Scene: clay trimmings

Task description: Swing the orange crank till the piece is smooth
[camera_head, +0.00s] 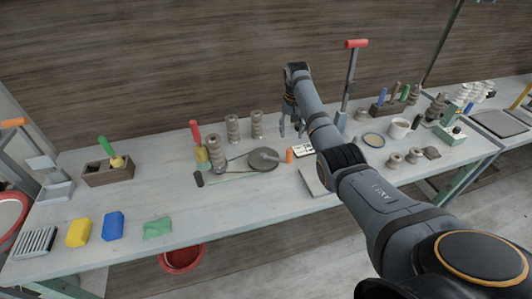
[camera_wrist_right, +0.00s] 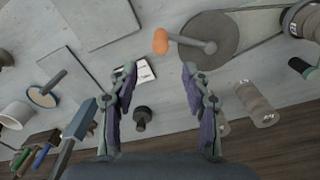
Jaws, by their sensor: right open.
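The crank has an orange knob (camera_head: 290,155) on an arm over a dark grey disc (camera_head: 263,159). In the right wrist view the orange knob (camera_wrist_right: 160,41) and disc (camera_wrist_right: 208,38) show near the top. A belt runs from the disc to a ribbed grey piece (camera_head: 217,154), which seems to stand on a spindle; its smoothness is too small to judge. My right gripper (camera_head: 291,130) is open and empty, behind the knob in the head view. In the right wrist view its fingers (camera_wrist_right: 158,70) are spread below the knob, not touching it. My left gripper is not in view.
Two grey stacks (camera_head: 232,129) stand behind the crank. A white card (camera_head: 303,150) lies beside the knob. A red-handled lever (camera_head: 356,44) rises at the right. Yellow and blue blocks (camera_head: 113,226) and a green cloth (camera_head: 157,228) lie at the front left.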

